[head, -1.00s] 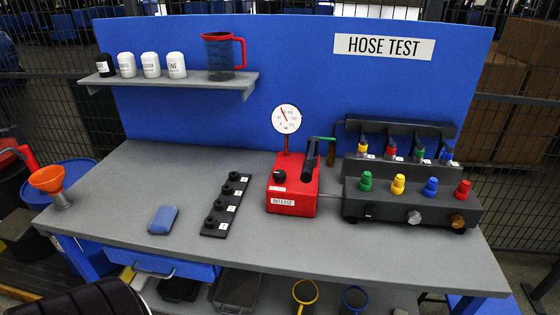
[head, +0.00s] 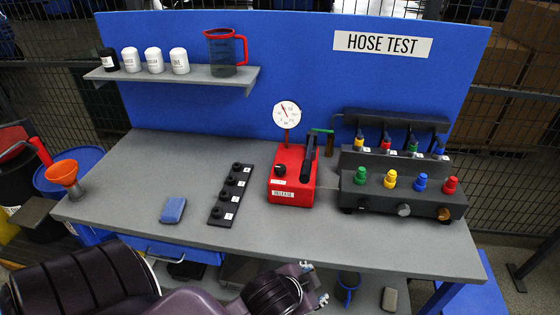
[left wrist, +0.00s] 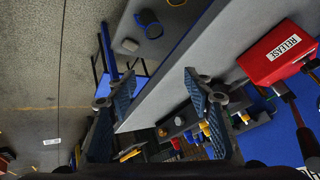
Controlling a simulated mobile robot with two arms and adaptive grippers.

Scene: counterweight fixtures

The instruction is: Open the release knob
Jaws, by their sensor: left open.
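The red pump box (head: 292,178) with a white RELEASE label stands on the grey bench in the head view. The black release knob (head: 280,170) sits on its top left, and a round gauge (head: 286,115) rises behind it. In the left wrist view the red box (left wrist: 280,50) is at the upper right; I cannot make out the knob there. My left gripper (head: 313,285) is at the front bench edge, below and in front of the box. The left wrist view shows its fingers (left wrist: 155,88) spread, with nothing between them. My right gripper is not in view.
Right of the box is a dark manifold (head: 405,195) with coloured caps and hoses. Left of it are a black strip of knobs (head: 230,195) and a blue sponge (head: 173,210). The shelf (head: 170,78) holds bottles and a red-handled jug. The bench front is mostly clear.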

